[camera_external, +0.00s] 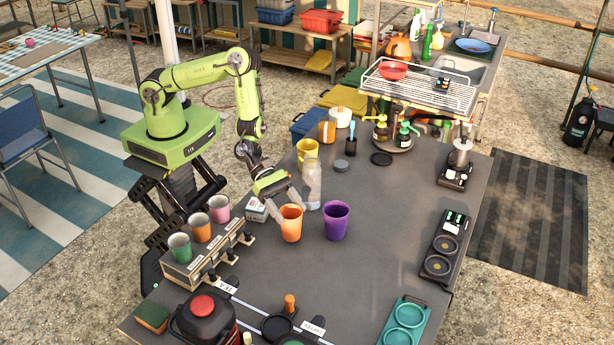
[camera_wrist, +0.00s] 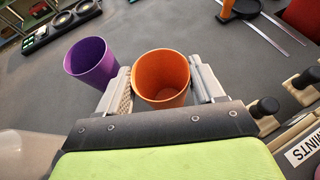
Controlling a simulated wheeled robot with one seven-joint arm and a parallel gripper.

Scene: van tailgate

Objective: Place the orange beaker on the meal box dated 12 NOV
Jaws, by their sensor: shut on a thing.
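My gripper (camera_external: 284,201) is shut on the orange beaker (camera_external: 291,226), which is upright and open at the top. In the wrist view the orange beaker (camera_wrist: 162,80) sits between the two pale fingers of my gripper (camera_wrist: 162,90), and it looks empty. It is at or just above the dark table; I cannot tell whether it touches. A small pale box (camera_external: 256,209) lies just left of my gripper, partly behind it. No 12 NOV date is readable in either view, so I cannot tell whether this is the meal box.
A purple beaker (camera_external: 336,221) stands close right of the orange one. A clear bottle (camera_external: 312,184) is just behind, with a yellow mug (camera_external: 307,152) beyond. A rack (camera_external: 198,262) with several cups is at the left edge. The table's middle right is clear.

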